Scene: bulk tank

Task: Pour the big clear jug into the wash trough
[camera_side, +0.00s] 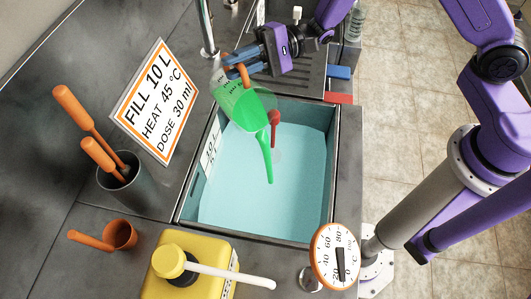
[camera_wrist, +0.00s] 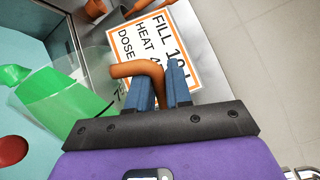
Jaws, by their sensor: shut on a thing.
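My gripper (camera_side: 243,68) is shut on the orange handle (camera_wrist: 142,70) of the big clear jug (camera_side: 228,85). The jug hangs tilted steeply over the far left part of the wash trough (camera_side: 253,238), with its mouth down and toward the right. Green liquid lies in the jug, and a green stream (camera_side: 267,163) runs from its lip into the trough. Pale blue water (camera_side: 300,190) fills much of the trough.
A red piece (camera_side: 275,118) shows beside the stream. A sign (camera_side: 155,100), a grey pot (camera_side: 130,188) with orange-handled tools and an orange cup (camera_side: 120,234) stand left. A yellow container (camera_side: 190,270) and a dial (camera_side: 336,255) stand in front. A tap pipe (camera_side: 207,30) rises behind.

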